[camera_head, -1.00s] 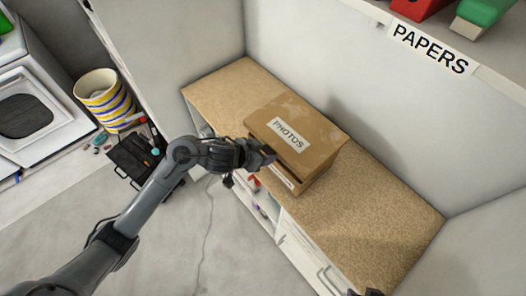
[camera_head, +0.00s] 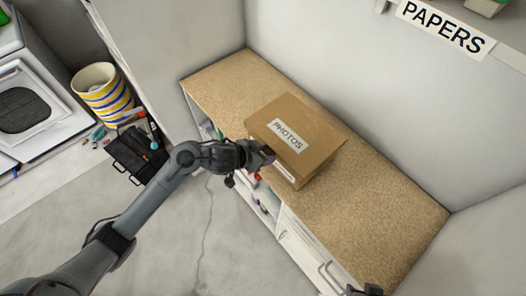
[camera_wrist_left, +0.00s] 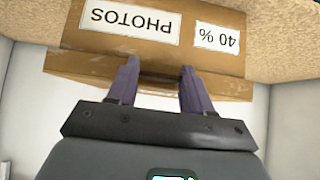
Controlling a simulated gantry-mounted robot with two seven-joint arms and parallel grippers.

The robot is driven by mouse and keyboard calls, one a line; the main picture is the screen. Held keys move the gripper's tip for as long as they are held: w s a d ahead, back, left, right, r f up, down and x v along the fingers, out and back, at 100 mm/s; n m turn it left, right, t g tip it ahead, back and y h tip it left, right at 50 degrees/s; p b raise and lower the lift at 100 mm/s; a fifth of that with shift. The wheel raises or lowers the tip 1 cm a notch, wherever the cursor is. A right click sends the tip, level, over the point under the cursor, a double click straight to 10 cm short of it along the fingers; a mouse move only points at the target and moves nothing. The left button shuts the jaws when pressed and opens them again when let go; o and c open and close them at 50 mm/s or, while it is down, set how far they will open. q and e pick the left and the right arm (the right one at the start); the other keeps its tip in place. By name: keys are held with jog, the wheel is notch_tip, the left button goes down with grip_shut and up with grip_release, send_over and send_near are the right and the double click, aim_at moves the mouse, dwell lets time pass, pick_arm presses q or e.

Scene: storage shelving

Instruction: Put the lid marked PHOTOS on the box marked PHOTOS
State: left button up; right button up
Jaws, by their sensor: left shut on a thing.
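The cardboard lid (camera_head: 310,122) with a white PHOTOS label on top lies over the cardboard box (camera_head: 307,176) on the brown counter. The box's front label is partly hidden by my gripper in the head view. In the left wrist view the box front (camera_wrist_left: 187,30) shows upside-down PHOTOS and 40 % labels. My left gripper (camera_head: 268,158) is shut on the lid at its front edge, and its two fingers (camera_wrist_left: 158,85) show there. Whether the lid is fully seated all round cannot be told. My right gripper (camera_head: 366,290) shows only partly at the bottom edge.
The speckled brown counter (camera_head: 375,210) is clear to the right of the box and at its back left. White walls bound it behind and at both ends. A shelf with a PAPERS sign (camera_head: 444,28) is above. A striped basket (camera_head: 103,90) stands on the floor left.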

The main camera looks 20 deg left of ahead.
pick_arm(q)
jog(key=shift+f+b, duration=0.35)
jog(key=shift+f, duration=0.6)
jog(key=o, duration=1.1)
jog(key=shift+o, duration=0.2)
jog(key=p+v, duration=0.2)
jog(key=v, duration=0.9)
jog(key=shift+p, duration=0.4)
jog(key=shift+f, duration=0.1)
